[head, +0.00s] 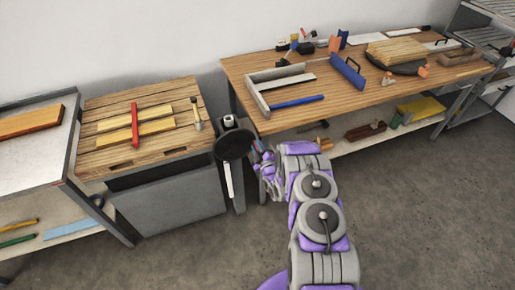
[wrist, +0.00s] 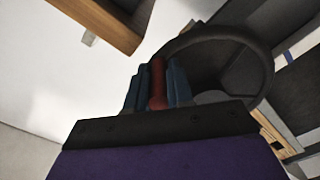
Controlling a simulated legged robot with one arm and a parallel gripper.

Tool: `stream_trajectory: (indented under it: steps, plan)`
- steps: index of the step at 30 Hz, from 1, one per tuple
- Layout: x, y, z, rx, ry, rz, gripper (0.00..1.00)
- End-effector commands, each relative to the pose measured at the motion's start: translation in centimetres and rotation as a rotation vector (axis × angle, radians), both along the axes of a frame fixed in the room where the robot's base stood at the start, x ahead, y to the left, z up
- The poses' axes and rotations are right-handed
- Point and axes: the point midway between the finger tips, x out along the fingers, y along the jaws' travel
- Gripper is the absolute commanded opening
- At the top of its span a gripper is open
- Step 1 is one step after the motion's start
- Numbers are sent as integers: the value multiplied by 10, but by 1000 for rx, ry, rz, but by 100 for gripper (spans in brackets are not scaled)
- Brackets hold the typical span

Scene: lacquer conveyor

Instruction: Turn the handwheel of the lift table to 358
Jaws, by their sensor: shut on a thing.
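The lift table has a slatted wooden top (head: 107,158) and stands left of centre in the head view. Its black handwheel (head: 233,146) is at the table's right side. In the wrist view the handwheel's dark rim (wrist: 262,66) and spokes show behind the fingers. My gripper (head: 262,158) is just right of the wheel in the head view. In the wrist view my gripper (wrist: 156,88) has its blue fingers shut on the wheel's red handle (wrist: 157,80). I cannot read any number or scale in either view.
A wooden workbench (head: 340,103) with tools and trays stands on the right, with a lower shelf. A grey side table (head: 35,158) with an orange-brown board stands at the left. Pale wood strips and a red bar (head: 134,122) lie on the lift table. The floor in front is clear.

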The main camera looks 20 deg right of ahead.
Motion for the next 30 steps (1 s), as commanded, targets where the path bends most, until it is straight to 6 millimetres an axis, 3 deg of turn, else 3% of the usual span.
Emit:
stream_trajectory:
  steps: [11, 12, 19, 30]
  plan:
    - [0, 2, 0, 2, 0, 4, 0]
    - [0, 2, 0, 2, 0, 4, 22]
    - [0, 1, 0, 2, 1, 2, 44]
    - [-4, -1, 0, 3, 2, 0, 46]
